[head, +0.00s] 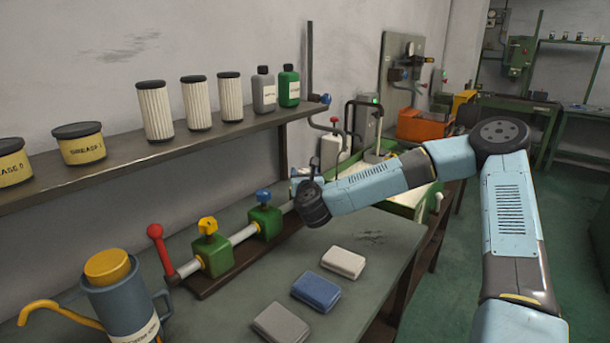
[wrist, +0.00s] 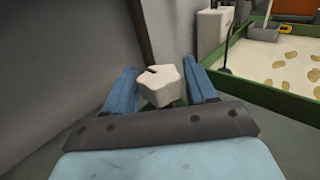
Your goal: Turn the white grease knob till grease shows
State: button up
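The white knob (wrist: 160,84) is lobed, with a dark slot or mark on top, and sits between the two blue fingers of my gripper (wrist: 161,88) in the wrist view. The fingers flank it closely; whether they press on it I cannot tell. In the head view my gripper (head: 304,187) is at the far end of the grease pipe (head: 243,234), hiding most of the knob there. Along the pipe are a green block with a yellow knob (head: 207,226) and a green block with a blue knob (head: 263,196). No grease is visible.
A red-handled lever (head: 156,232) and a blue grease can (head: 124,300) stand at the near left. Several folded cloths lie on the bench (head: 235,310). A shelf (head: 130,160) of filters and tins runs above. A green-rimmed tray (wrist: 270,98) is beyond, at right.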

jog(key=c, duration=0.6)
jog(key=shift+d, duration=0.15)
jog(key=shift+c, duration=0.3)
jog(key=shift+y, duration=0.3)
